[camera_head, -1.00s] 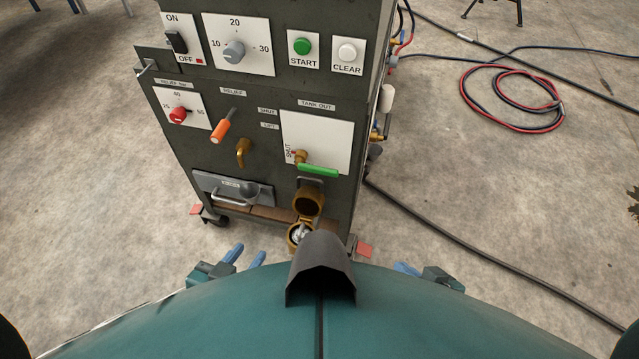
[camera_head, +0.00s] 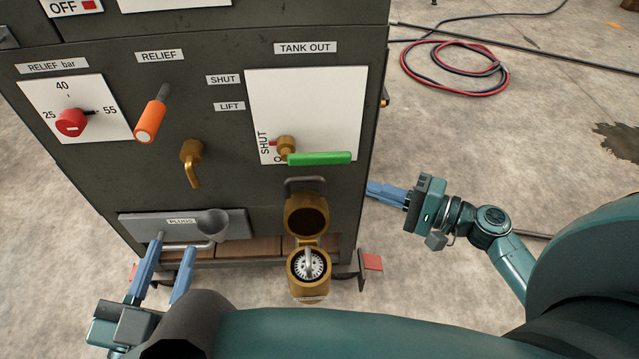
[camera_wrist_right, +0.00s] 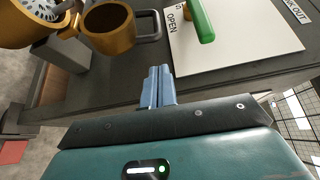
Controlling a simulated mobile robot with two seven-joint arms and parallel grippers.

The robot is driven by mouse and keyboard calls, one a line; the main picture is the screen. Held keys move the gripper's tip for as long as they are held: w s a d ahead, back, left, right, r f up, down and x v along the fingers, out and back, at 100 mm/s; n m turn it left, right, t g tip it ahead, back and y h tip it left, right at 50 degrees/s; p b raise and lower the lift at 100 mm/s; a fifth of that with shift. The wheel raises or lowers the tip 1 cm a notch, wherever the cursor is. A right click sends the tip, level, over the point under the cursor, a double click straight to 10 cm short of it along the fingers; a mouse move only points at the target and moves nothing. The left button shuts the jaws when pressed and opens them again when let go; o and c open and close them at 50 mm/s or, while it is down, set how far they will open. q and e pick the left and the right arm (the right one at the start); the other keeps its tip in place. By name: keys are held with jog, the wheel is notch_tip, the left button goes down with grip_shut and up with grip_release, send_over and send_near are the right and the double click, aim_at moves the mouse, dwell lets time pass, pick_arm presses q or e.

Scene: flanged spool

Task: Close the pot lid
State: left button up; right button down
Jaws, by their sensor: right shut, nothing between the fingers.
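The brass pot (camera_head: 294,288) sits low at the front of the dark cabinet, with a round grey-white slotted insert (camera_head: 313,264) and a handle inside it. Its brass lid (camera_head: 290,222) stands open above it, its hollow side facing out. In the right wrist view the lid (camera_wrist_right: 122,42) is at the upper left, beside the partly cropped pot (camera_wrist_right: 32,38). My right gripper (camera_head: 371,190) is shut and empty, to the right of the lid and apart from it. My left gripper (camera_head: 173,242) is open and empty, in front of the drawer handle, left of the pot.
A green lever (camera_head: 320,158) on the white tank-out panel (camera_head: 325,105) sits above the lid. A grey drawer (camera_head: 140,227), an orange relief lever (camera_head: 150,121) and a brass spout (camera_head: 191,165) are further left. Red and black hoses (camera_head: 425,82) lie on the floor behind right.

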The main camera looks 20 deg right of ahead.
aim_at(333, 175)
jog(key=x, duration=1)
jog(key=shift+r, duration=0.1)
jog(key=shift+b, duration=0.35)
